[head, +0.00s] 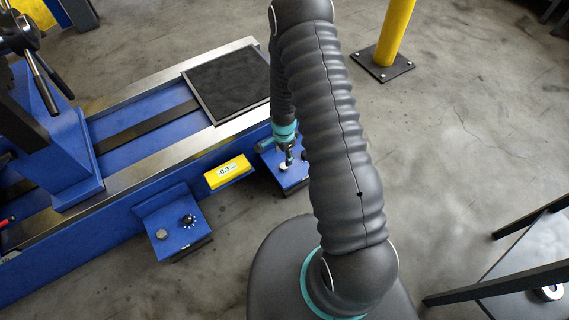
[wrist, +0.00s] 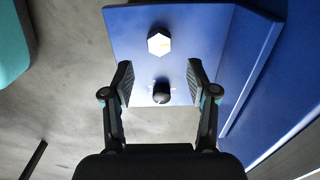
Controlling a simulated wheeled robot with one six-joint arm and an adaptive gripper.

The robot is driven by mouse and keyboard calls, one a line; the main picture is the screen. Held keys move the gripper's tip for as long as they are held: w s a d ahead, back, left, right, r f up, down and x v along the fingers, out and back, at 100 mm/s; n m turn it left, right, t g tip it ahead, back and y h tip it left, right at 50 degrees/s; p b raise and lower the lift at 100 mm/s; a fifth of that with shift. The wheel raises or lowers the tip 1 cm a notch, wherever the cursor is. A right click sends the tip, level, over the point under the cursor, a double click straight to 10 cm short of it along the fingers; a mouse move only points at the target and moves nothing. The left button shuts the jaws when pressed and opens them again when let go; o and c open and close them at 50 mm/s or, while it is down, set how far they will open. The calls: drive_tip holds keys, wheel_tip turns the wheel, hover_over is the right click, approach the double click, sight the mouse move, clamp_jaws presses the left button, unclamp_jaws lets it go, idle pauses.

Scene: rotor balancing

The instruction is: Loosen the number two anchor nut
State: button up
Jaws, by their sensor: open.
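A bright hex nut (wrist: 159,43) sits on a blue foot plate in the wrist view, with a dark round knob (wrist: 161,91) below it. My gripper (wrist: 160,77) is open and empty. Its fingers stand either side of the knob, apart from it, and the nut lies beyond the fingertips. In the head view my gripper (head: 290,158) is over the right blue foot plate (head: 291,181), partly hidden by my arm. The left foot plate (head: 174,244) carries a similar nut (head: 162,234) and black knob (head: 188,219). I cannot read a number on either plate.
The blue machine bed (head: 130,190) with steel rails runs along the left. A yellow readout (head: 228,172) shows about -0.3. A black pad (head: 232,82) lies on the bed. A yellow post (head: 396,30) stands behind and a dark-framed table (head: 520,285) at right. Floor between is clear.

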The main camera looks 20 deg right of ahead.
sight(284, 165)
wheel_tip(284, 165, down, 7)
drive_tip(key=shift+r, duration=0.1)
idle(0.4)
clamp_jaws()
